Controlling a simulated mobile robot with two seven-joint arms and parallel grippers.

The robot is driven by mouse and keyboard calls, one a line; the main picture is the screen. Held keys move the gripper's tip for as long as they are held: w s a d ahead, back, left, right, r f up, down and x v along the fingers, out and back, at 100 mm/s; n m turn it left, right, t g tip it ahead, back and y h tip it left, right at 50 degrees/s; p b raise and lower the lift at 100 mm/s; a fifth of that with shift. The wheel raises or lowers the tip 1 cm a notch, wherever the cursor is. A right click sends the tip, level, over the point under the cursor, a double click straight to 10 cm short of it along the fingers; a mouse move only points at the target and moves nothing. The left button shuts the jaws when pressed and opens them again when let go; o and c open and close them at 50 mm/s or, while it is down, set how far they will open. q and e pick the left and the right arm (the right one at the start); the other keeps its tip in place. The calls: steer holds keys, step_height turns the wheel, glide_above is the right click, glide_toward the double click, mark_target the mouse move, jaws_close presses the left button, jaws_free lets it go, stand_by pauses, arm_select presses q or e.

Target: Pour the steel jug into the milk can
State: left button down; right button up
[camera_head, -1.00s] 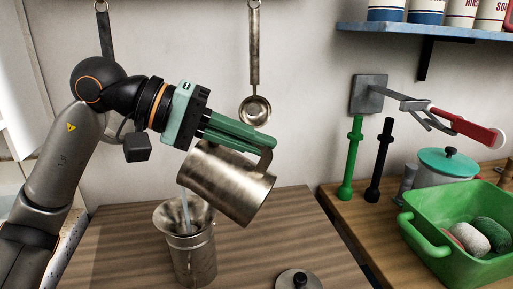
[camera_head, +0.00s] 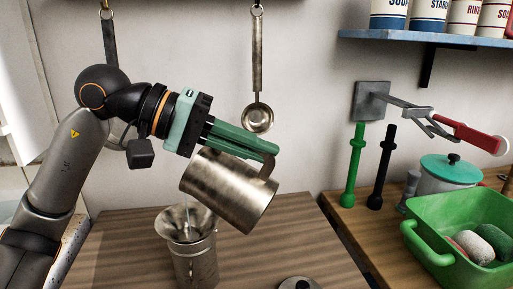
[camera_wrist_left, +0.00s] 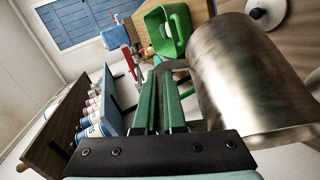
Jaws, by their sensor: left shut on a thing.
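The steel jug (camera_head: 228,190) is tipped steeply, its mouth facing down and left above the milk can. My left gripper (camera_head: 268,153) is shut on the jug's handle and holds it in the air. In the left wrist view the jug (camera_wrist_left: 245,80) fills the right side beside the green fingers (camera_wrist_left: 160,105). The milk can (camera_head: 195,262) stands upright on the wooden table with its flared mouth open. The jug's lip is above the can's mouth, apart from it. A thin pale streak shows at the can's mouth. The contents of both are hidden. My right gripper is out of view.
A round lid with a dark knob (camera_head: 299,284) lies right of the can. A ladle (camera_head: 257,80) hangs on the wall behind. A green tub (camera_head: 440,250), a teal-lidded pot (camera_head: 450,173) and a red-handled wall lever (camera_head: 465,137) are on the right.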

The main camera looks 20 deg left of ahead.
arm_select(q)
steer(key=shift+a+f+h+b, duration=0.1)
steer(key=shift+a+h+b, duration=0.25)
steer(key=shift+b, duration=0.55)
steer(key=shift+a+b, duration=0.2)
steer(key=shift+b, duration=0.2)
steer(key=shift+r, duration=0.2)
stand_by(0.3)
